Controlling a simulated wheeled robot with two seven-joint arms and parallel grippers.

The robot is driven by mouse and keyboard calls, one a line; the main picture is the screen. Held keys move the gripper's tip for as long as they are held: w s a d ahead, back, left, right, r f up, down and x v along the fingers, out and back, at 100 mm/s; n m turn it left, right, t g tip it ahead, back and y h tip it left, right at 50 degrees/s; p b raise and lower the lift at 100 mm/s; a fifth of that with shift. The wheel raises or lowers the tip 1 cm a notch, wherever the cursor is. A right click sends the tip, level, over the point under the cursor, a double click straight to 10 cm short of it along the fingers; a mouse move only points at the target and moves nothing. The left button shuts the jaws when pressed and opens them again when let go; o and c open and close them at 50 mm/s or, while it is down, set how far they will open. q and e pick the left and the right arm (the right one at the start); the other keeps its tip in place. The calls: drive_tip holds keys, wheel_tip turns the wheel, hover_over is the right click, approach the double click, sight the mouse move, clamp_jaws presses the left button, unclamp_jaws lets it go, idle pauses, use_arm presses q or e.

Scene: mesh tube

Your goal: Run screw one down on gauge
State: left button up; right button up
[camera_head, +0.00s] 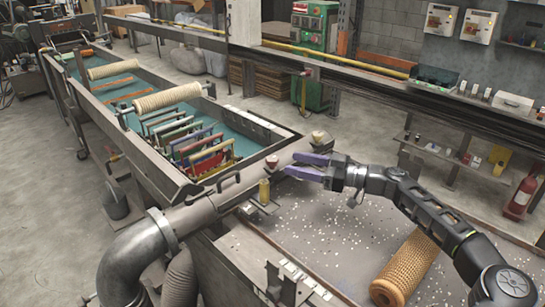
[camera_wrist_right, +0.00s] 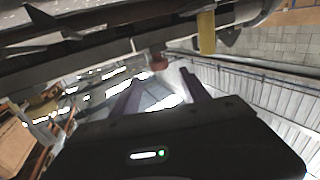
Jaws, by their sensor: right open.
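My right gripper (camera_head: 290,165) comes in from the right in the head view, with its purple fingers apart and nothing held between them. A small red-brown knob (camera_head: 272,161), which may be a screw head, stands on the metal beam just left of the fingertips. It also shows in the right wrist view (camera_wrist_right: 158,62), ahead of the gap between the fingers (camera_wrist_right: 159,77). A similar knob (camera_head: 319,136) stands farther back. A yellow cylinder (camera_head: 264,192) stands in front of the near knob and shows in the wrist view (camera_wrist_right: 206,33). I cannot tell which part is the gauge.
A large metal pipe (camera_head: 190,217) runs along the beam at the near left. A long trough (camera_head: 252,139) holds coloured frames (camera_head: 205,153) and rollers. A perforated tan tube (camera_head: 405,268) lies on the speckled surface (camera_head: 320,235) below my right arm.

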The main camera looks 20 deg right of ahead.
sight(272, 158)
drive_tip(key=p+x, duration=0.2)
drive_tip(key=x, duration=0.5)
drive_tip(key=shift+p, duration=0.3)
drive_tip(key=shift+w+a, duration=0.25)
drive_tip(key=shift+w, duration=0.1)
drive_tip(key=shift+f, duration=0.1)
clamp_jaws()
